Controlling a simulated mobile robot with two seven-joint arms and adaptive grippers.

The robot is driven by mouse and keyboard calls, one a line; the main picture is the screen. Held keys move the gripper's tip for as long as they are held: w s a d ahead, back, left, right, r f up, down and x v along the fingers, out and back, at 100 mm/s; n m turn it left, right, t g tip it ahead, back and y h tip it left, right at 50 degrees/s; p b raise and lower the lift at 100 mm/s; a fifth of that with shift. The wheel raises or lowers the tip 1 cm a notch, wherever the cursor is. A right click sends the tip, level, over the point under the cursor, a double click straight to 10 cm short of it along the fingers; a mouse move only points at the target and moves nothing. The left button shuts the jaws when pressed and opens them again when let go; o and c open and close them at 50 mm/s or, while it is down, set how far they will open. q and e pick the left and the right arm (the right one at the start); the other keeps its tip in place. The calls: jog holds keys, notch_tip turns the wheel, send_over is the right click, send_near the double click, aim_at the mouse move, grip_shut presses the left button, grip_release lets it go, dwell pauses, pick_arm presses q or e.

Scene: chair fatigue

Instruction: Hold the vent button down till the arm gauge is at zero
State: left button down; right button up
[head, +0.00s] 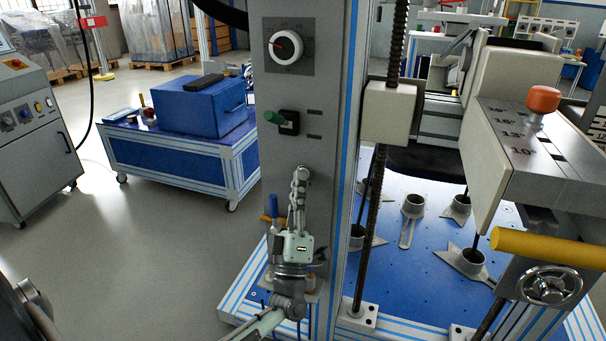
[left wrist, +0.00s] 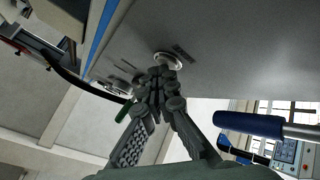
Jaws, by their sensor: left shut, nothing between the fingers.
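A round pale button (head: 304,173) sits on the front of the grey column, below the green lever switch. My left gripper (head: 300,177) is shut and empty, its fingertips up at the button and covering part of it. In the left wrist view the closed fingertips (left wrist: 161,72) overlap the lower edge of the button's pale ring (left wrist: 168,60). They look against it, but I cannot tell how far it is pressed. I cannot make out a gauge reading. My right gripper is not in view.
The green lever switch (head: 275,117) juts out above the button. A blue-topped handle (head: 273,205) stands close left of my left gripper. A blue trolley (head: 190,150) stands back left, with open floor before it. A yellow bar (head: 550,249) is at right.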

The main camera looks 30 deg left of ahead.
pick_arm(q)
jog(key=shift+s+d+p, duration=0.2)
jog(key=shift+s+p, duration=0.1)
jog(key=shift+s, duration=0.5)
jog(key=s, duration=0.2)
jog(key=s+d+p, duration=0.1)
jog(key=s, duration=0.1)
jog(key=shift+s+p, duration=0.3)
jog(key=shift+s, duration=0.1)
jog(key=shift+d, duration=0.1)
